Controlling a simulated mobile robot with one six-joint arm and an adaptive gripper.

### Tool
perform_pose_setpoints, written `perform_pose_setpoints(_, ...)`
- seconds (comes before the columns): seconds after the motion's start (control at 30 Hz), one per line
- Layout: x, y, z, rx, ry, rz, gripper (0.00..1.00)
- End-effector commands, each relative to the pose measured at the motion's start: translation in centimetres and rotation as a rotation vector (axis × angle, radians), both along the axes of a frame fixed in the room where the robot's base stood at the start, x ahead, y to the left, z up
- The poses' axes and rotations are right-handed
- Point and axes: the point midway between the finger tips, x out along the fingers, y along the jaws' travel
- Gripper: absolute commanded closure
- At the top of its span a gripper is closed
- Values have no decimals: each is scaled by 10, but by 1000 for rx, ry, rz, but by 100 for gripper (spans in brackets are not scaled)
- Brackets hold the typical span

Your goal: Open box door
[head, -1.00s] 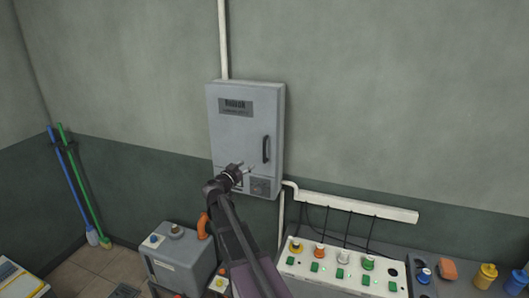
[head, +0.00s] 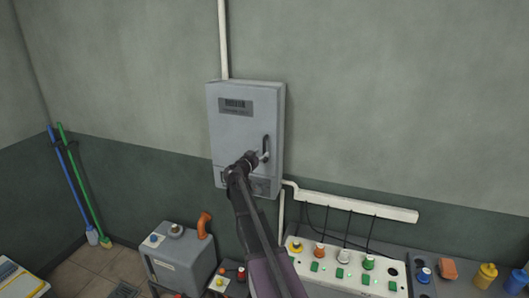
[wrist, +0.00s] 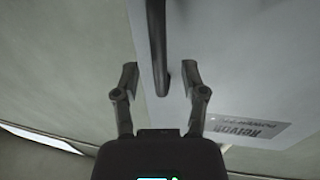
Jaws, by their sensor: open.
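The grey metal box (head: 229,131) hangs on the wall in the head view, its door shut. A dark vertical handle (head: 266,145) is on the right side of the door. My gripper (head: 262,156) is in front of the door at the handle's lower part. In the wrist view my gripper (wrist: 161,85) is open, with the dark handle (wrist: 158,45) reaching between its two fingers, a gap on each side. The box's label (wrist: 247,128) shows at the lower right there. My arm hides the bottom part of the door in the head view.
A white conduit (head: 355,207) runs along the wall right of the box. Below it is a white panel (head: 340,272) with several knobs and green switches. A grey machine (head: 180,262) with an orange pipe stands at lower left.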

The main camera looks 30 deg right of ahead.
Motion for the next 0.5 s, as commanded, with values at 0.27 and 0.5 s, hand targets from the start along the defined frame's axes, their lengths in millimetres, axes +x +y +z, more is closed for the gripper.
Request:
perform_pose_setpoints(0.27, 13, -22, 0, 0, 0, 0, 45)
perform_pose_setpoints(0.5, 14, -25, 0, 0, 0, 0, 45)
